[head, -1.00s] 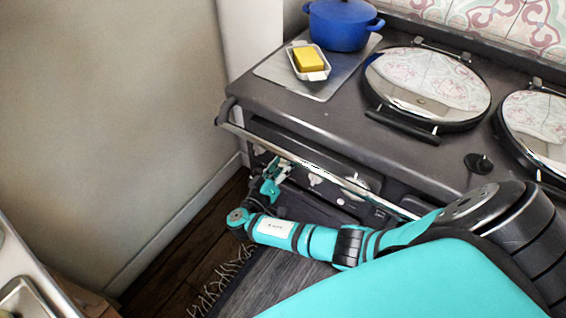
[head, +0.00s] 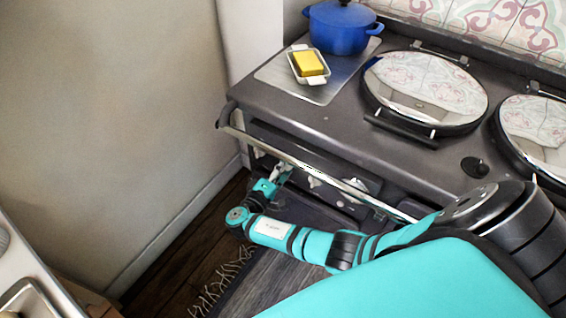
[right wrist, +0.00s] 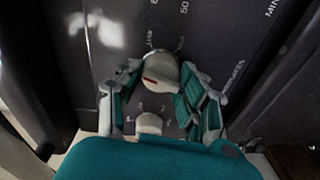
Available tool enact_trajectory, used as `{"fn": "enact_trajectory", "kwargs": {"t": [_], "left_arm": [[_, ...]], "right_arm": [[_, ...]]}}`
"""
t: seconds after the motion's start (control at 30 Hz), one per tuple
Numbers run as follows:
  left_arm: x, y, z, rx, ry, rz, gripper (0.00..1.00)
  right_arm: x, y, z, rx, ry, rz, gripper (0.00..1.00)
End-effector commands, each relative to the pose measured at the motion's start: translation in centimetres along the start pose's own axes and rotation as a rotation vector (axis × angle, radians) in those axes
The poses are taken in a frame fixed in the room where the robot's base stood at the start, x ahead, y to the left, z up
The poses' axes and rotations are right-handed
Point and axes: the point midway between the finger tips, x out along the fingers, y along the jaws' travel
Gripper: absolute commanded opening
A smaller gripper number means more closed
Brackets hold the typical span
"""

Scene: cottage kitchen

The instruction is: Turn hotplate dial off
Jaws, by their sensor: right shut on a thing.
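A pale round dial with a red mark (right wrist: 158,72) sits on the dark control panel in the right wrist view. My right gripper (right wrist: 160,82) is shut on this dial, with one finger on each side of it. A second pale knob (right wrist: 148,123) is below the dial, nearer my wrist. In the head view my right gripper (head: 281,172) is at the left end of the stove front, under the rail; it hides the held dial there. My left gripper is not in view.
A chrome rail (head: 310,170) runs along the stove front above the gripper. On the stove top are two round lids (head: 425,88), a blue pot (head: 340,28) and a butter dish (head: 311,78). A wall stands at the left; a fringed rug (head: 265,285) lies below.

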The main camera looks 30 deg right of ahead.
Motion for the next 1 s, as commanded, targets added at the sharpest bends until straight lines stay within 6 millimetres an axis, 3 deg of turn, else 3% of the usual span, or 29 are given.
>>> {"fn": "enact_trajectory", "kwargs": {"t": [0.43, 1.0], "left_arm": [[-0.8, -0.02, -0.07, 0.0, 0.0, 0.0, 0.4], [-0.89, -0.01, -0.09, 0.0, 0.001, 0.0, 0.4]], "right_arm": [[-0.02, 0.03, -0.13, -0.266, -0.014, -0.014, 0.06], [-0.02, -0.03, -0.14, -0.322, -0.017, -0.017, 0.06]]}}
